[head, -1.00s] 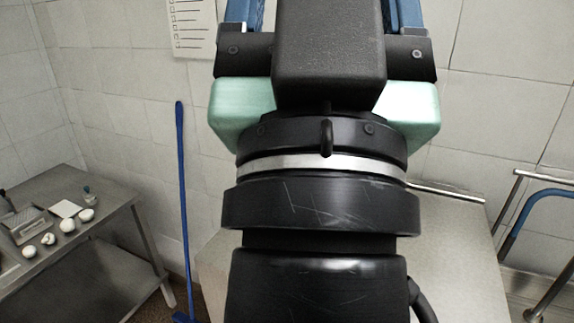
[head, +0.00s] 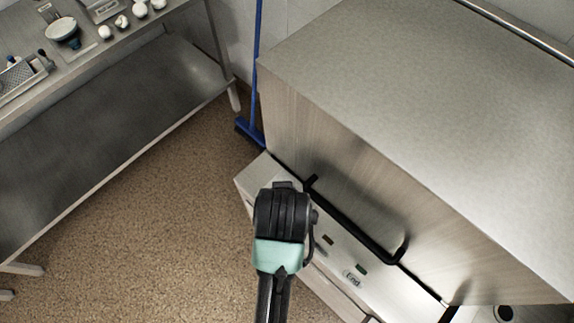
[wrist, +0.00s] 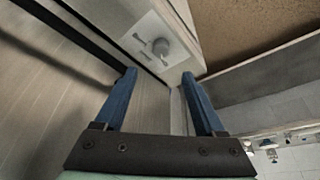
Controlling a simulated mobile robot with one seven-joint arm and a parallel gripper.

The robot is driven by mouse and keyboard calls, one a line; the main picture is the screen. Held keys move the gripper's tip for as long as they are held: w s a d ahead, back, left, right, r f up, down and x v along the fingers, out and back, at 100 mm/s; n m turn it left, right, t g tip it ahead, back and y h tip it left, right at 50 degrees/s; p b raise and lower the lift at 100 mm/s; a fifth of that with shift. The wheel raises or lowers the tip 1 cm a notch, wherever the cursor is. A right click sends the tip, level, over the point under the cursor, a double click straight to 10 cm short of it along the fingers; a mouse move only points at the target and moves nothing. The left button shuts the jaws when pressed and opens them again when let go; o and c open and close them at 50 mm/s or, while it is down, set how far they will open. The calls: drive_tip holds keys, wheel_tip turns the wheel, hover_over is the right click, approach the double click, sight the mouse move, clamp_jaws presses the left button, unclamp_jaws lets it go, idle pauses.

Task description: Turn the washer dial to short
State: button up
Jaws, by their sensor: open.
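In the wrist view a round grey dial (wrist: 161,46) sits on a pale plate with small dark marks, near one end of the machine's front panel (wrist: 178,15). The marks are too small to read. My gripper (wrist: 159,75) is open, its two blue fingers apart with nothing between them. The dial appears just beyond the fingertips, between them in the picture and not visibly touched. The dial cannot be made out there.
A black bar handle (head: 355,222) runs along the washer's front above the panel, close to my arm. A label reading "End" (head: 353,280) is on the panel. A metal table (head: 110,110) with small items stands left. A blue broom (head: 257,70) leans between. Floor at left is free.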

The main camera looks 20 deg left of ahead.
drive_tip(key=x, duration=0.9)
drive_tip(key=shift+a+f, duration=0.1)
drive_tip(key=shift+f, duration=0.35)
drive_tip(key=shift+x, duration=0.8)
clamp_jaws()
